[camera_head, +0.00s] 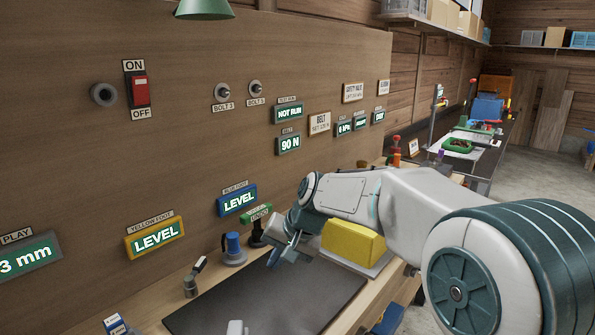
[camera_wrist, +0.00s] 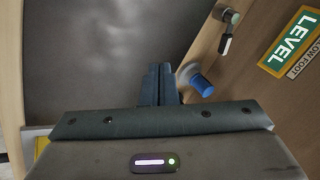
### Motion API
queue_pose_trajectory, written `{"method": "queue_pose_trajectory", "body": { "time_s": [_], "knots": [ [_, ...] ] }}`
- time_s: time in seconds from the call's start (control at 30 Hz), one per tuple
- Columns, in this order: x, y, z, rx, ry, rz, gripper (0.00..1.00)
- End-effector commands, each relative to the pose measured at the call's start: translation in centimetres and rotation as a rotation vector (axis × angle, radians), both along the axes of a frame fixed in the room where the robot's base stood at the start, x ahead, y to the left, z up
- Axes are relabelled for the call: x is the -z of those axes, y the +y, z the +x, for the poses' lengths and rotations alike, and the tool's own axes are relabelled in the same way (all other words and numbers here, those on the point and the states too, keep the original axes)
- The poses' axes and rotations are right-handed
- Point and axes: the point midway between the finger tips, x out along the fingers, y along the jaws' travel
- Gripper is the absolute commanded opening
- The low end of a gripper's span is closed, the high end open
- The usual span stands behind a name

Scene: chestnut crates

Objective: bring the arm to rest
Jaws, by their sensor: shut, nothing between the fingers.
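My arm reaches in from the right in the head view, bent over the bench. My gripper (camera_head: 278,258) hangs above the dark mat (camera_head: 290,300), close to the wooden panel. In the wrist view my gripper (camera_wrist: 160,70) has its two fingers together with nothing between them. The fingers point over the mat (camera_wrist: 110,40), beside a blue-topped knob (camera_wrist: 200,85). The head view does not show the fingertips clearly.
A yellow block (camera_head: 352,243) sits just behind my gripper. A blue knob (camera_head: 233,248) and a small toggle lever (camera_head: 192,278) stand along the panel's foot. The panel carries lit LEVEL displays (camera_head: 155,238) and a red switch (camera_head: 140,90). The mat's front is mostly clear.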

Motion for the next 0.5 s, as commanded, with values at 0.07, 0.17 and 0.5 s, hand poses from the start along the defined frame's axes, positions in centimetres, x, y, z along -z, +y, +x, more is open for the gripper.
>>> {"method": "queue_pose_trajectory", "body": {
  "time_s": [0.07,0.17,0.5],
  "knots": [
    [-1.2,-3.0,-2.7,-0.003,-0.02,-0.082,0.0],
    [-1.8,-6.7,-5.9,-0.008,-0.034,-0.174,0.0],
    [-2.1,-17.3,-17.9,-0.017,-0.039,-0.407,0.0]
  ]
}}
